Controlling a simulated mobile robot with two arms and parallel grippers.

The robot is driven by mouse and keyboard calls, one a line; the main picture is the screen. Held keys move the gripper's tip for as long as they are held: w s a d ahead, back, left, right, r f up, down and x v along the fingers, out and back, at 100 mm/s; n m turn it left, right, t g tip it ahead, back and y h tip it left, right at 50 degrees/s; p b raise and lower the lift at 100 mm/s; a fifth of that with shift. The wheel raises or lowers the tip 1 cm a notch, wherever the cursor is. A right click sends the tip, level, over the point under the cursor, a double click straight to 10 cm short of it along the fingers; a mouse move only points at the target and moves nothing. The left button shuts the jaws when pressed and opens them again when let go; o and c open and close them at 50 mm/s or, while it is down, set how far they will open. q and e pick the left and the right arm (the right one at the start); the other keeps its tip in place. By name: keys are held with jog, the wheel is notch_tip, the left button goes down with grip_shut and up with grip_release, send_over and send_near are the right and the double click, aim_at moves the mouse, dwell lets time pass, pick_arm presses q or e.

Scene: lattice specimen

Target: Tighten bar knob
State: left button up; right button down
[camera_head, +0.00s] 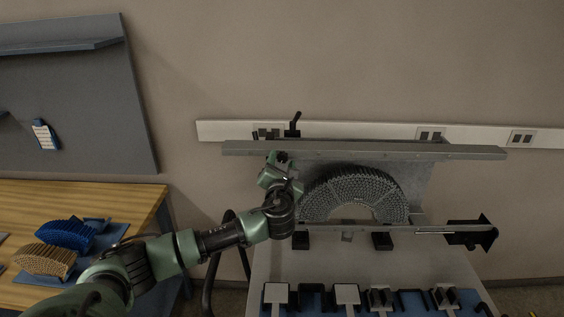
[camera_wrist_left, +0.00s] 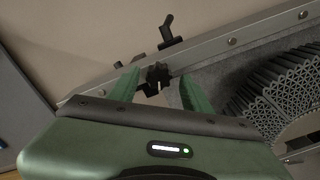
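The bar knob (camera_wrist_left: 157,79) is a small black lobed knob at the near face of the grey metal bar (camera_head: 365,152), which also shows in the left wrist view (camera_wrist_left: 232,42). My left gripper (camera_head: 279,158) is up at the left part of the bar. In the left wrist view my left gripper (camera_wrist_left: 160,84) has its two green fingers apart, one on each side of the knob. I see gaps, so the fingers do not look closed on it. In the head view the gripper hides the knob. My right gripper is not in view.
A grey arched lattice specimen (camera_head: 352,187) stands under the bar, right of my left gripper. A black lever (camera_head: 295,123) rises behind the bar. Black clamps and pads line the fixture's front. A wooden table (camera_head: 90,195) with blue and tan lattice pieces stands at left.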

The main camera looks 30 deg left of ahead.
pick_arm(q)
jog(key=shift+r, duration=0.15)
jog(key=shift+s, duration=0.1)
jog(key=shift+s+d, duration=0.2)
jog(key=shift+s, duration=0.05)
jog(key=b+v, duration=0.2)
jog(key=v, duration=0.5)
jog(key=shift+b, duration=0.4)
